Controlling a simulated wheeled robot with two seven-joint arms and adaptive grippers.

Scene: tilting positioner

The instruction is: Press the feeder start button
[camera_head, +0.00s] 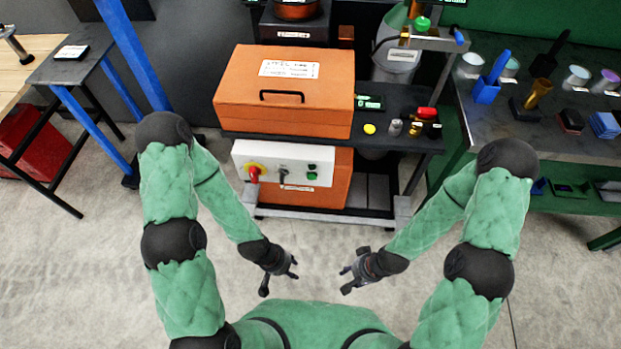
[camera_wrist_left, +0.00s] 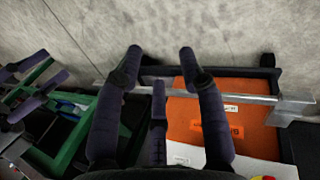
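A white control panel (camera_head: 290,172) is on the front of the bench below the orange box. It carries a red knob on a yellow disc (camera_head: 254,172), a dark switch (camera_head: 283,175) and small green buttons (camera_head: 312,170). Their labels are too small to read, so I cannot tell which is the feeder start button. A green knob (camera_head: 422,23) tops a metal frame at the back. My left gripper (camera_head: 280,276) is open and empty, below and apart from the panel; its spread fingers show in the left wrist view (camera_wrist_left: 160,52). My right gripper (camera_head: 345,279) is open and empty.
An orange lidded box (camera_head: 284,88) stands on the dark bench shelf (camera_head: 395,146). A yellow disc (camera_head: 369,129) and small parts lie beside it. A metal table (camera_head: 540,140) is at right, a blue-legged stand (camera_head: 75,66) at left. Floor before the panel is clear.

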